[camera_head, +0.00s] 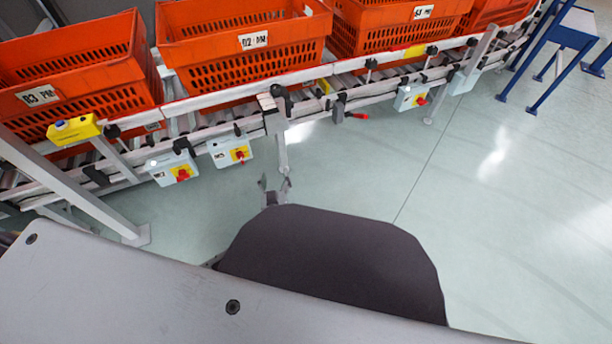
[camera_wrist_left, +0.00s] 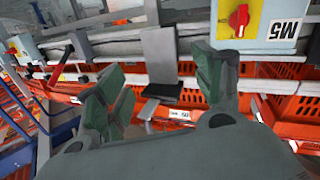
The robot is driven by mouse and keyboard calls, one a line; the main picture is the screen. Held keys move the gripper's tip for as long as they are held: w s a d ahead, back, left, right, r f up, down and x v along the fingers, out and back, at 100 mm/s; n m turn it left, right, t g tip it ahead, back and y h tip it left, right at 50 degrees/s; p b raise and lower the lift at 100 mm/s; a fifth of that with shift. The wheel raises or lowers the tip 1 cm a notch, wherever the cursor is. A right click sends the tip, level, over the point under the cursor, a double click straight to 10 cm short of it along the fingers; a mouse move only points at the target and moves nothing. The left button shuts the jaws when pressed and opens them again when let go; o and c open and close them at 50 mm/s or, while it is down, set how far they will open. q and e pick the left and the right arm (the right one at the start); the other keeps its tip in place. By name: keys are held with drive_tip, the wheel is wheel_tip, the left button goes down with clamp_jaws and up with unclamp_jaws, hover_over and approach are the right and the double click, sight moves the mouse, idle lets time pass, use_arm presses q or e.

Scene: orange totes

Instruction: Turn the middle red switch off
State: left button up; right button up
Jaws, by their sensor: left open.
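Several red switches sit on grey boxes along the conveyor rail. The middle red switch (camera_head: 240,155) is on a yellow plate, between the left red switch (camera_head: 183,174) and the right red switch (camera_head: 422,100). My left gripper (camera_head: 274,183) is open and empty, to the right of the middle switch box and a little lower in the head view. In the left wrist view the open fingers (camera_wrist_left: 152,72) have nothing between them. A red switch (camera_wrist_left: 239,18) on a yellow plate shows there at the upper right, apart from the fingers; I cannot tell which one. My right gripper is not in view.
Orange totes (camera_head: 245,50) stand on the roller conveyor behind the rail (camera_head: 225,95). Blue legs (camera_head: 545,105) stand at right. The floor at right is clear.

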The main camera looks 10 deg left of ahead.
use_arm(q)
drive_tip(key=d+r+m+h, duration=0.4)
drive_tip(key=d+h, duration=0.4)
drive_tip(key=d, duration=0.4)
drive_tip(key=shift+r, duration=0.65)
drive_tip(key=shift+r, duration=0.1)
